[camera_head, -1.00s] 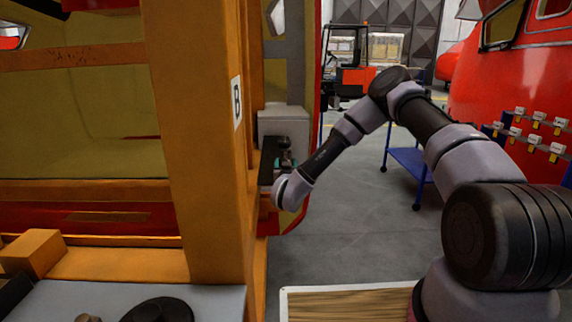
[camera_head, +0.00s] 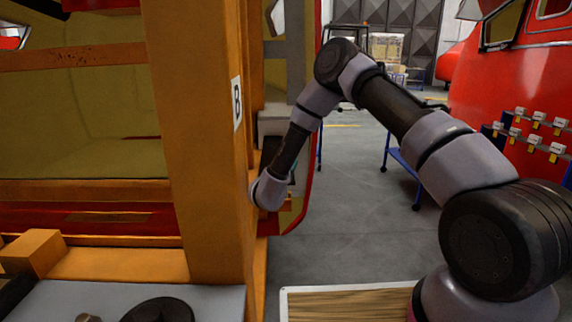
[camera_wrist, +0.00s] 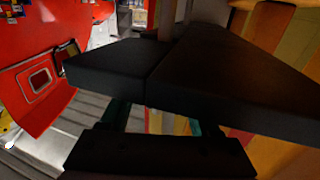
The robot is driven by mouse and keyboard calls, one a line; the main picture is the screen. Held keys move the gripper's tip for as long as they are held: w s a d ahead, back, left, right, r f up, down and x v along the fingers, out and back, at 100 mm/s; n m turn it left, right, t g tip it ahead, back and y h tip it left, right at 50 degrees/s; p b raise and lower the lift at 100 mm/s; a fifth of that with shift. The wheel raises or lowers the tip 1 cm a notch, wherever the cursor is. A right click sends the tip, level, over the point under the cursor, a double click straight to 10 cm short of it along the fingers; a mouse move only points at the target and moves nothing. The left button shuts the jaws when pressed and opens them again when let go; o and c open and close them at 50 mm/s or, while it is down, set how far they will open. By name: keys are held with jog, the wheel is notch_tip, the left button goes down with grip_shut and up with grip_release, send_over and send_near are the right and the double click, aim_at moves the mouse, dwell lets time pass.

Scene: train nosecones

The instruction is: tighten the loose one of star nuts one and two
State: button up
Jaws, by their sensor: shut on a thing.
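My gripper (camera_wrist: 150,72) fills the middle of the wrist view. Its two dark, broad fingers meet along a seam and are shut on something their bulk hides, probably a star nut. A narrow grey-brown piece (camera_wrist: 167,18) shows just beyond the seam; I cannot tell whether it belongs to the nut. In the head view my wrist is low beside the orange post (camera_head: 205,150) marked B, and the fingers are hidden there. Neither star nut shows clearly, so I cannot tell which one is held or whether it is loose.
The orange post stands close left of my wrist. A grey box (camera_head: 272,122) is just behind the wrist. A blue cart (camera_head: 405,165) stands further back, and a red nosecone (camera_head: 470,100) is at the right. The grey floor (camera_head: 350,230) between is clear.

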jog(key=o, duration=1.4)
jog(key=shift+r, duration=0.1)
notch_tip(320, 180, up, 10)
jog(key=shift+f, duration=0.15)
